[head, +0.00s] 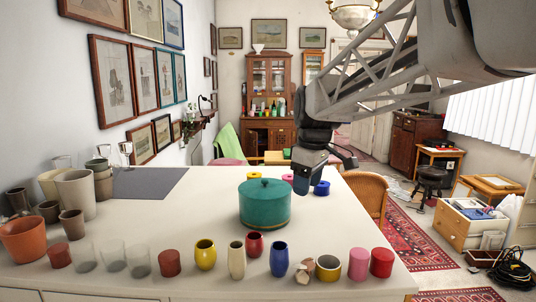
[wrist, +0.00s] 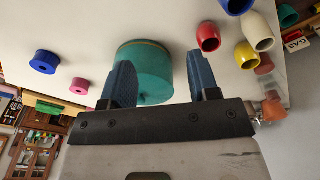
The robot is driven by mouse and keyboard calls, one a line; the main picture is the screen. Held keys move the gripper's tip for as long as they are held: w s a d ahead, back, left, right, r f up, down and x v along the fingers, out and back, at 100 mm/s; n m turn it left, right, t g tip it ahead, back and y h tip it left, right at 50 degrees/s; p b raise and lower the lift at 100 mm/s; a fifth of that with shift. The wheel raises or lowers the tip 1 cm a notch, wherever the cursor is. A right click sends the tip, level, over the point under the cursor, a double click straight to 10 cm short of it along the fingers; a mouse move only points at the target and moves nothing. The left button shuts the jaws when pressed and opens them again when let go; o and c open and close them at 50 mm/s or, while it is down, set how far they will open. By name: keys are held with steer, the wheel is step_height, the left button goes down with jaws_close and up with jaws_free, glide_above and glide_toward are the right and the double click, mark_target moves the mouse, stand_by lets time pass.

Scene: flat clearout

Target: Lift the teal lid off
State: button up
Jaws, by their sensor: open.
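A round teal pot (head: 264,213) with a thin tan band near its base stands upright on the pale table. The wrist picture is upside down, and my gripper's body hides part of the pot and lid.
Several vases and cups, including a yellow vase (head: 205,254), a blue vase (head: 279,258) and a red cup (head: 382,262), line the front edge. Cups and glasses crowd the left. A grey mat (head: 150,184) lies clear.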

mark_target(265, 184)
steer(key=w+a+n, duration=0.2)
steer(key=w+a, duration=0.1)
steer(key=w, duration=0.2)
steer(key=w+a+r+n, duration=0.1)
steer(key=w+a+n, duration=0.1)
steer(key=w, duration=0.4)
steer(key=w+a+r+n+g, duration=0.1)
steer(key=w+a+n, duration=0.1)
steer(key=w+a, duration=0.2)
steer(key=shift+w+a+r+n, duration=0.15)
steer(key=shift+w+n, duration=0.25)
steer(key=shift+w, duration=0.65)
steer(key=shift+f, duration=0.25)
steer(key=shift+a+f, duration=0.25)
steer(key=shift+f, duration=1.65)
steer(key=shift+a+f, duration=0.2)
steer(key=shift+f, duration=1.65)
jaws_close()
steer(key=shift+r, duration=0.1)
steer(key=shift+r, duration=0.4)
steer(key=shift+r, duration=0.35)
